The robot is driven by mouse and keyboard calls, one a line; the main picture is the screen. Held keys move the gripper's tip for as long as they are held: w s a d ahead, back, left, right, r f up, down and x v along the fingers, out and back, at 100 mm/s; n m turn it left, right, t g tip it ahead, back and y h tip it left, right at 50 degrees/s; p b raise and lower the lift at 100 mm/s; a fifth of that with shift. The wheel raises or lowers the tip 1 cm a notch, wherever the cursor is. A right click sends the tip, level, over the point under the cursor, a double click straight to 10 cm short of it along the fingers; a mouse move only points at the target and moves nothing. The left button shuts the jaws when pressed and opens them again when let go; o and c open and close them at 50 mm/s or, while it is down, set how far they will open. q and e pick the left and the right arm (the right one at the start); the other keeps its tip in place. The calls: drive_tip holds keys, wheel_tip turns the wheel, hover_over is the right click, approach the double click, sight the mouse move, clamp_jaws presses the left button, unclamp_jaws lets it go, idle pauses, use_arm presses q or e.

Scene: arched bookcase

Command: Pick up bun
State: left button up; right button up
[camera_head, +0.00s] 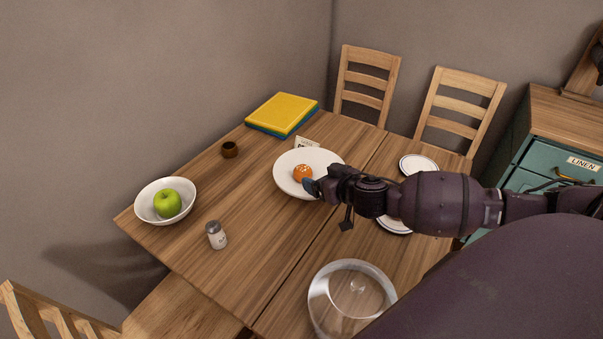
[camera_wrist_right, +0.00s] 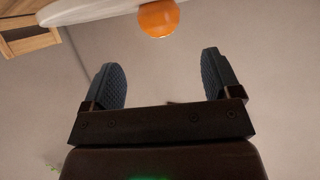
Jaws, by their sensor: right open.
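The bun (camera_head: 302,172) is small, round and orange-brown with pale specks on top. It sits on a white plate (camera_head: 285,185) on the wooden table. My right gripper (camera_head: 311,187) is at the plate's right side, close to the bun in the head view. In the right wrist view the gripper (camera_wrist_right: 168,85) is open and empty, its two dark pads apart. The bun (camera_wrist_right: 159,19) shows there beyond the fingertips, roughly between them, beside the pale plate edge (camera_wrist_right: 90,10). My left gripper is not in view.
A white bowl (camera_head: 145,212) holds a green apple (camera_head: 167,203). A shaker (camera_head: 216,236), a brown cup (camera_head: 229,149), stacked yellow and blue books (camera_head: 283,112), a small card (camera_head: 306,143) and a glass dome (camera_head: 340,312) stand around. Small plates (camera_head: 418,164) lie near my right arm.

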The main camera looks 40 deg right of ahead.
sight(307, 174)
drive_tip(key=shift+x, duration=1.2)
drive_tip(key=shift+w+f, duration=0.25)
drive_tip(key=shift+w, duration=0.15)
drive_tip(key=shift+f+b+x, duration=0.15)
drive_tip(key=shift+b+x, duration=0.2)
drive_tip(key=shift+x, duration=0.55)
drive_tip(key=shift+f+b+x, duration=0.15)
drive_tip(key=shift+b+x, duration=0.2)
drive_tip(key=shift+x, duration=0.55)
drive_tip(key=shift+w+f, duration=0.25)
drive_tip(key=shift+w, duration=0.35)
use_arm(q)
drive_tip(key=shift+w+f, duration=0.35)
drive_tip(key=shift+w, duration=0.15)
use_arm(e)
drive_tip(key=c, duration=0.9)
